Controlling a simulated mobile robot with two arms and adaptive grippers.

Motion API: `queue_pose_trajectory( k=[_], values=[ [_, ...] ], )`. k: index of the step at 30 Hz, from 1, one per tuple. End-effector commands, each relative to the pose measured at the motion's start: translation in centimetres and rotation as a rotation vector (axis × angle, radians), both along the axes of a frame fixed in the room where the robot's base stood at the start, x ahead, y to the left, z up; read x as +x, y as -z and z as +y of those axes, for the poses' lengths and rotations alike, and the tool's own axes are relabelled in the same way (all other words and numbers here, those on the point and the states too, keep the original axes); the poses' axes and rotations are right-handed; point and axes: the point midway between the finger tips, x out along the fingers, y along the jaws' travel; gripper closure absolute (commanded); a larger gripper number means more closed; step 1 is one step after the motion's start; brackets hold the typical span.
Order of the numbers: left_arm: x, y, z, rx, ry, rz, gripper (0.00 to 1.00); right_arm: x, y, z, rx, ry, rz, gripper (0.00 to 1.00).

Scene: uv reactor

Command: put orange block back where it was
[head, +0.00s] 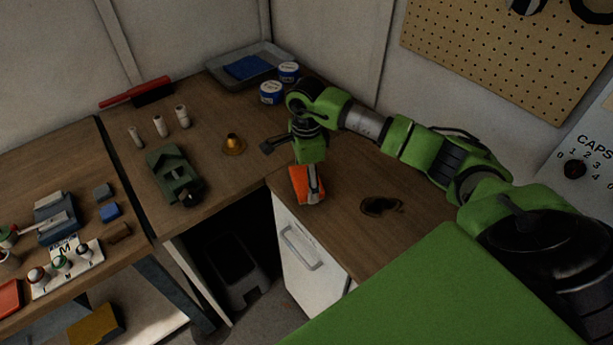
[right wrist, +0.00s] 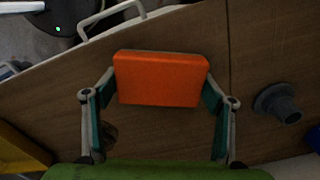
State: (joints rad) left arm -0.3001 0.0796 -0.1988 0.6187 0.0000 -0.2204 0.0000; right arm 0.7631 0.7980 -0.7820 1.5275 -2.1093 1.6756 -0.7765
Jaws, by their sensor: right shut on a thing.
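The orange block (head: 300,186) is at the front edge of the wooden worktop, above the white cabinet, in the head view. My right gripper (head: 309,188) points down over it and is shut on it. In the right wrist view the orange block (right wrist: 160,78) spans between the two fingers of my right gripper (right wrist: 161,88), with wood behind it. I cannot tell whether the block touches the worktop or hangs just above it. My left gripper is not in view.
A dark ring-like object (head: 381,205) lies right of the block. A brass cone (head: 233,145) and a green device (head: 174,174) stand to the left. Blue-and-white tins (head: 271,92) and a grey tray (head: 226,78) are at the back. The white cabinet (head: 308,262) has a handle below the edge.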

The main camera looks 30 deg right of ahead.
Motion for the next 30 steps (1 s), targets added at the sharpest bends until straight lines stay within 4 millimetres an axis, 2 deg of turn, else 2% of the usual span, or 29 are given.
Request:
queue_pose_trajectory(
  k=[5,6,7,8,17,20,22,26,30],
  values=[
    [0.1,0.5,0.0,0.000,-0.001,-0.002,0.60,0.0,0.4,0.0,0.000,0.000,-0.001,0.41],
    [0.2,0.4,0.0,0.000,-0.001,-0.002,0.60,0.0,0.3,0.0,0.000,0.000,0.000,0.16],
    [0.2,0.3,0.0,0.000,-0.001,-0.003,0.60,0.0,0.3,0.0,0.000,0.000,0.000,0.08],
    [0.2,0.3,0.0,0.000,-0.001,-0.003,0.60,0.0,0.3,0.0,0.000,0.000,0.000,0.07],
    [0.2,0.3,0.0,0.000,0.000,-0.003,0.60,0.0,0.2,0.0,0.000,0.001,0.000,0.07],
    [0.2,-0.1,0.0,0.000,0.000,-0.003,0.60,0.0,-0.1,0.0,0.000,0.001,0.000,0.07],
    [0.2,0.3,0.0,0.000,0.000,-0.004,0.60,0.1,-0.5,0.0,0.000,0.000,-0.003,0.07],
    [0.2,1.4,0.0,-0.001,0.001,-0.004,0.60,0.2,-2.8,-0.1,-0.001,0.000,-0.007,0.07],
    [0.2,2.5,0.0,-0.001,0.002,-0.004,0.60,0.2,-5.9,-0.1,0.000,0.001,-0.007,0.07]
  ],
)
